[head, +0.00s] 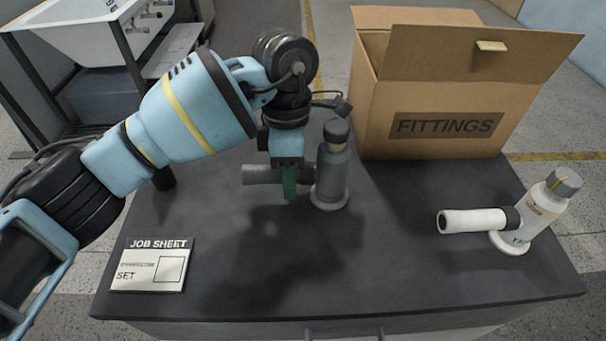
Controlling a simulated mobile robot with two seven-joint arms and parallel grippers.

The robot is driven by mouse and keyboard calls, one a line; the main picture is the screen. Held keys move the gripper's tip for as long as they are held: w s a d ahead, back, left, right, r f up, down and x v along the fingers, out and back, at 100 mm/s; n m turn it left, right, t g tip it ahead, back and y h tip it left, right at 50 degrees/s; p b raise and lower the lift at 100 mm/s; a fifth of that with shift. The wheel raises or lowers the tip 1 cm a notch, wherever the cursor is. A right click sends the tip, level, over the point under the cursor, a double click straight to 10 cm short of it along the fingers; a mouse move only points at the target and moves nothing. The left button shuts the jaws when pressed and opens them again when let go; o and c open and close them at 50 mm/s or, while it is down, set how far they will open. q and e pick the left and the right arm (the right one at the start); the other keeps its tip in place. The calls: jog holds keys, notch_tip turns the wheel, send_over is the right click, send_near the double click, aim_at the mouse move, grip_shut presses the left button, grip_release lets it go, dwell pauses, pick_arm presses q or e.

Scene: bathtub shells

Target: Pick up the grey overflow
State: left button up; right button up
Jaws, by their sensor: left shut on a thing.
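The grey overflow (331,178) stands upright on the dark bench top, just left of the carton. It has a dark cap and a grey side pipe that points left. My left gripper (289,186) comes down from above with green fingers. It is shut on the side pipe of the grey overflow, left of the upright body. The fingers hide part of the pipe. I cannot tell whether the base is clear of the bench. My right gripper is out of view.
An open cardboard carton marked FITTINGS (445,124) stands at the back right. A white overflow (520,222) with a side pipe stands at the right. A job sheet (152,265) lies front left. A white bathtub (98,30) is on a rack behind. The front middle is clear.

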pick_arm(q)
jog(key=shift+r, duration=0.55)
jog(key=r, duration=0.3)
jog(key=shift+s, duration=0.3)
jog(key=s+r, duration=0.1)
jog(key=s, duration=1.4)
jog(key=shift+s+d+r+b, duration=0.15)
jog(key=shift+s+b, duration=0.05)
jog(key=shift+b, duration=0.1)
jog(key=shift+w, duration=0.15)
